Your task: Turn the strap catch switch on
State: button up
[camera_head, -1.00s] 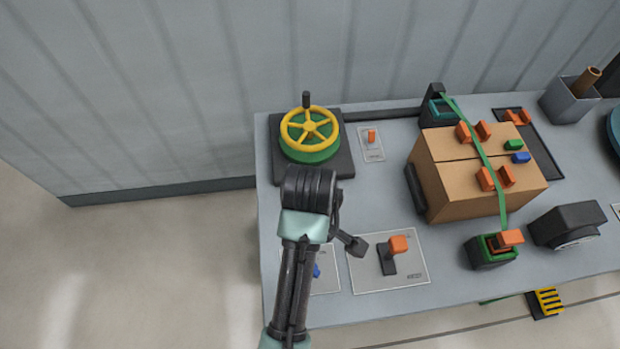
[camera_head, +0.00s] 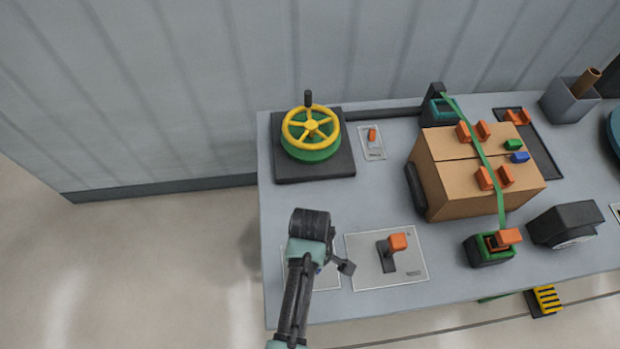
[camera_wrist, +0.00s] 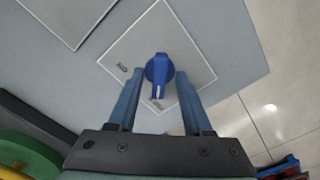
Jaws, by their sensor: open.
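A blue rotary knob (camera_wrist: 158,68) sits on a pale square plate (camera_wrist: 185,35) in the wrist view. A label that looks like ON is left of the knob, and another small label is below it. The knob's white mark points down in the picture, toward the lower label. My gripper (camera_wrist: 159,73) is open, with one fingertip on each side of the knob; I cannot tell whether either touches it. In the head view my arm's end (camera_head: 308,232) is over this plate (camera_head: 327,280) and mostly hides the knob.
An orange-handled lever (camera_head: 398,242) stands on the plate to the right. A small orange switch (camera_head: 372,135) and a yellow-and-green handwheel (camera_head: 311,130) are farther back. A strapped cardboard box (camera_head: 445,175) is at the right. The table's front edge is close.

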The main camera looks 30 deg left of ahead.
grip_shut()
jog(key=shift+m, duration=0.3)
dwell(0.3)
jog(key=m+p, duration=0.2)
jog(key=m, duration=0.1)
jog(key=shift+r, duration=0.1)
jog(key=m+p, duration=0.1)
jog(key=m, duration=0.4)
jog(key=shift+m+p, duration=0.35)
jog(key=shift+m, duration=0.05)
jog(key=m+p, duration=0.1)
jog(key=m, duration=0.3)
jog(key=shift+w+m, duration=0.1)
jog(key=shift+m, duration=0.2)
jog(key=shift+m+p, duration=0.3)
jog(key=shift+m, duration=1.6)
